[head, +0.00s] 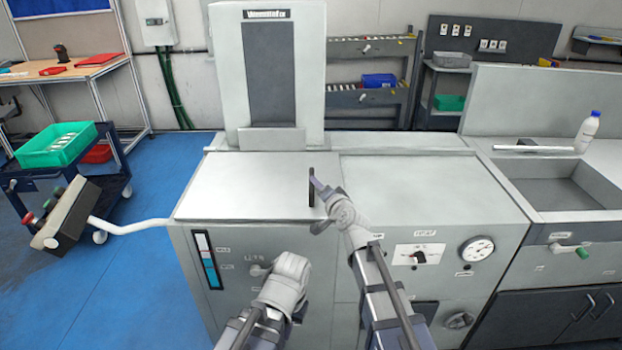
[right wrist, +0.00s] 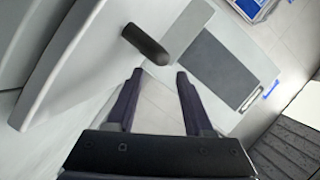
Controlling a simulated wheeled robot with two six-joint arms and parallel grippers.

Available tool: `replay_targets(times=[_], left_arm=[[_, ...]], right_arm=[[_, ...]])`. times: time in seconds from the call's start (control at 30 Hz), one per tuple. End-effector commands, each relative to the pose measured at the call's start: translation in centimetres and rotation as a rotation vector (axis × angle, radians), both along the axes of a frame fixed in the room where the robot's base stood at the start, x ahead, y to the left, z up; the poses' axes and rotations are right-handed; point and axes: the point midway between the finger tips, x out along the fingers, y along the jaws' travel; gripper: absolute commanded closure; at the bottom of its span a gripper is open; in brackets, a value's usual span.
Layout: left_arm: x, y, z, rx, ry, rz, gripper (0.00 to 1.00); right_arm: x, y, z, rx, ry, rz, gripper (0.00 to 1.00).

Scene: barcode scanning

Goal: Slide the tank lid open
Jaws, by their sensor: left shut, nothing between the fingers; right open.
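The tank lid (head: 240,186) is a flat pale panel on top of the grey machine. A dark upright handle (head: 311,188) stands near its right edge. My right gripper (head: 319,206) is open beside the handle in the head view. In the right wrist view its two fingers (right wrist: 159,76) are spread, with the dark handle (right wrist: 146,44) just beyond the tips; I cannot tell whether it lies between them. My left gripper (head: 287,277) is low in front of the machine, shut and empty; its fingertips are largely hidden.
A tall tower (head: 225,70) with a dark panel stands behind the lid. A second pale top panel (head: 430,187) lies right of the handle. Farther right are a sink (head: 570,190) and a white bottle (head: 588,132). A control box on an arm (head: 70,212) sticks out left.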

Motion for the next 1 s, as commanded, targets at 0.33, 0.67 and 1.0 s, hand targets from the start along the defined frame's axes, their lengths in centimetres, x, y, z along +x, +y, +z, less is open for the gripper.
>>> replay_targets(times=[0.33,0.67,1.0], left_arm=[[0.0,0.0,-1.1,0.0,0.0,0.0,1.0],[0.0,0.0,-1.6,0.0,0.0,0.0,1.0],[0.0,0.0,-1.6,0.0,0.0,0.0,1.0]], right_arm=[[4.4,1.4,-1.1,0.0,-0.001,-0.001,0.48],[7.0,2.4,-1.6,0.0,-0.001,-0.001,0.48],[6.9,2.4,-1.6,0.0,0.0,0.0,0.66]])
